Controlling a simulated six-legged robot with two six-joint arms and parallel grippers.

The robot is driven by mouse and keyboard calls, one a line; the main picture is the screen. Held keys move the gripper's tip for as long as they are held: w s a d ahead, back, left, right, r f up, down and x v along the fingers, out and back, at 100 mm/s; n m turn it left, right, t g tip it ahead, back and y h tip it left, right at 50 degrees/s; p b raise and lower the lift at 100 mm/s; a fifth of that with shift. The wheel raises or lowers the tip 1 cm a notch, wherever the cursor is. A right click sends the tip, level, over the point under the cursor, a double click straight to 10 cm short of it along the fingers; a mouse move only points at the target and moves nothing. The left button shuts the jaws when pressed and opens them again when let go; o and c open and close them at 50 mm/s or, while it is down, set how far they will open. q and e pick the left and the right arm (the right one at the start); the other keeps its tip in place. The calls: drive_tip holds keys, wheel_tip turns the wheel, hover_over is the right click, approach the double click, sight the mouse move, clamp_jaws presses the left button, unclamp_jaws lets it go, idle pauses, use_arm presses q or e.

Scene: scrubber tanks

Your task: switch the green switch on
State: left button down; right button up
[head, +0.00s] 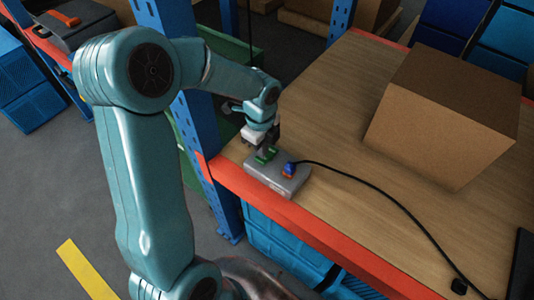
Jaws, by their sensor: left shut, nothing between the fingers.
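A grey switch box (278,178) sits on the wooden shelf near its orange front edge. On its top are a green switch (266,154) at the left and a blue switch (289,169) with some red at the right. My left gripper (267,145) points down right at the green switch, shut, with nothing held between its fingers. Its fingertips partly hide the green switch, and I cannot tell whether they touch it or which way it is tipped. My right gripper is not in view.
A black cable (385,193) runs from the box across the shelf to the right. A large cardboard box (440,115) stands on the shelf. A blue rack post (205,140) rises left of the switch box.

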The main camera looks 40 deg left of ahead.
use_arm(q)
drive_tip(key=shift+f+b, duration=0.95)
drive_tip(key=shift+f, duration=0.25)
idle(1.0)
drive_tip(key=shift+r, duration=0.1)
wheel_tip(320, 180, up, 7)
drive_tip(key=p, duration=0.6)
idle(0.4)
drive_tip(key=shift+s, duration=0.1)
